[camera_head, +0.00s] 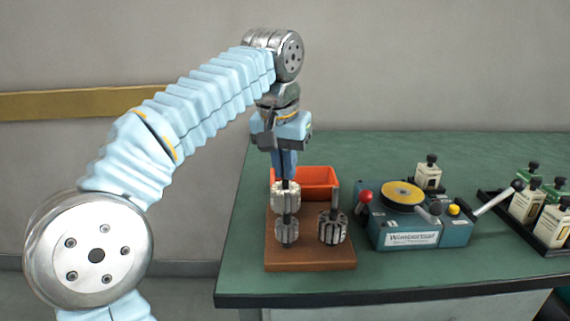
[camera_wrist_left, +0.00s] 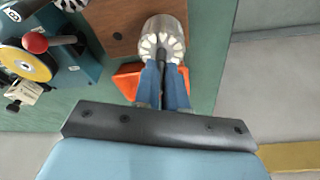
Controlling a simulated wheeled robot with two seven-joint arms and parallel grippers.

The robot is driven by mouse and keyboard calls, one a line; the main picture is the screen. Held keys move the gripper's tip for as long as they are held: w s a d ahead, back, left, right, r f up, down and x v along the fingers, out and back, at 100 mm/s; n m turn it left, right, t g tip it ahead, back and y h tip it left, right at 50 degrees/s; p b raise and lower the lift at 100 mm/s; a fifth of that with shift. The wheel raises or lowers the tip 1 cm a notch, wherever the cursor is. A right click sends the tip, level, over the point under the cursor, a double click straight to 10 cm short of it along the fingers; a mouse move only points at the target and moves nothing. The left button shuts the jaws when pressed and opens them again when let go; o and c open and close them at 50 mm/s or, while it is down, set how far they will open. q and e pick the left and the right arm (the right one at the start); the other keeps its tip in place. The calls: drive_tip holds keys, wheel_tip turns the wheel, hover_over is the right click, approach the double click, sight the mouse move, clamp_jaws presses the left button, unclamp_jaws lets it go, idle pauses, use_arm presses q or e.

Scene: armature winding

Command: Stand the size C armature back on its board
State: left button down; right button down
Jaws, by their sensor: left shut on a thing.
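My left gripper (camera_head: 285,172) points down and is shut on the upper shaft of a silver armature (camera_head: 285,198). The wrist view shows the two blue fingers (camera_wrist_left: 165,85) around the shaft, with the held armature (camera_wrist_left: 163,36) beyond them. The armature hangs upright over the rear left of the brown board (camera_head: 310,262); I cannot tell whether its base touches. A darker armature (camera_head: 332,228) stands at the right. No size letters are legible. My right gripper is out of view.
An orange bin (camera_head: 319,178) sits just behind the board. Right of it is a teal winding machine (camera_head: 402,230) with a yellow disc (camera_head: 403,194) and a red knob (camera_head: 366,196). A black tray (camera_head: 541,237) of pale bottles stands far right. Green tabletop (camera_head: 380,145) is clear at the back.

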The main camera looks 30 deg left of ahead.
use_arm(q)
drive_tip(key=c, duration=1.1)
unclamp_jaws()
wheel_tip(320, 180, up, 3)
drive_tip(key=p, duration=0.2)
drive_tip(key=shift+f+p, duration=0.1)
drive_tip(key=shift+p, duration=0.3)
drive_tip(key=shift+r, duration=0.85)
drive_tip(key=shift+r, duration=0.1)
